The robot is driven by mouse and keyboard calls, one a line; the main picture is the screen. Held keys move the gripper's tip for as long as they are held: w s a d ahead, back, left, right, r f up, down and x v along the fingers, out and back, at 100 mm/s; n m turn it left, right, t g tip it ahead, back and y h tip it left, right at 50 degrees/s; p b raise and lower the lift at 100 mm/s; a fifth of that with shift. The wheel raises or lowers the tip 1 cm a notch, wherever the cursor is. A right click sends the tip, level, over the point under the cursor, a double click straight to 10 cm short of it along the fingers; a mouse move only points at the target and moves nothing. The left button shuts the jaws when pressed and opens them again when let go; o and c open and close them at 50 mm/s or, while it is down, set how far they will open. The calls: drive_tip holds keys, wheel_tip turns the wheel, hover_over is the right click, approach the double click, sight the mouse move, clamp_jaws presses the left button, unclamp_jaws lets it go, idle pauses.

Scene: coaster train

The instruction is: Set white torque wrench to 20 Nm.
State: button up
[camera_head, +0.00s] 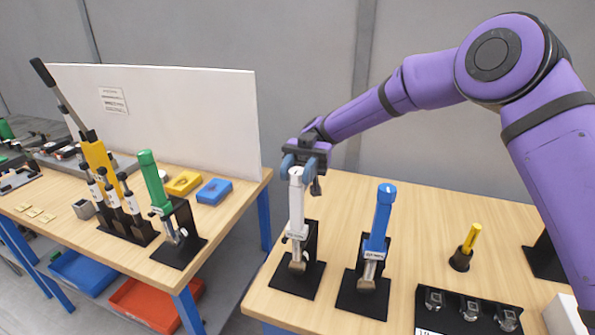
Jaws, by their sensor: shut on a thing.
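The white torque wrench (297,209) stands upright in a black holder (312,268) near the left front of the right-hand wooden table. My gripper (299,170) is at the top of the wrench and is shut on its white upper end. The purple arm reaches to it from the right. Any setting or scale on the wrench is too small to read.
A blue torque wrench (380,222) stands in its own black holder close to the right. Farther right are a yellow-handled tool (471,238) and a black rack (460,313). A green torque wrench (153,182) stands on the left table. Between the tables is a gap.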

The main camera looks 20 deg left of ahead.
idle(0.3)
drive_tip(key=o, duration=0.9)
drive_tip(key=shift+w+d+f, duration=0.1)
drive_tip(key=shift+w+d, duration=0.05)
drive_tip(key=shift+w, duration=2.55)
drive_tip(key=shift+w+d, duration=0.1)
drive_tip(key=shift+w, duration=2.6)
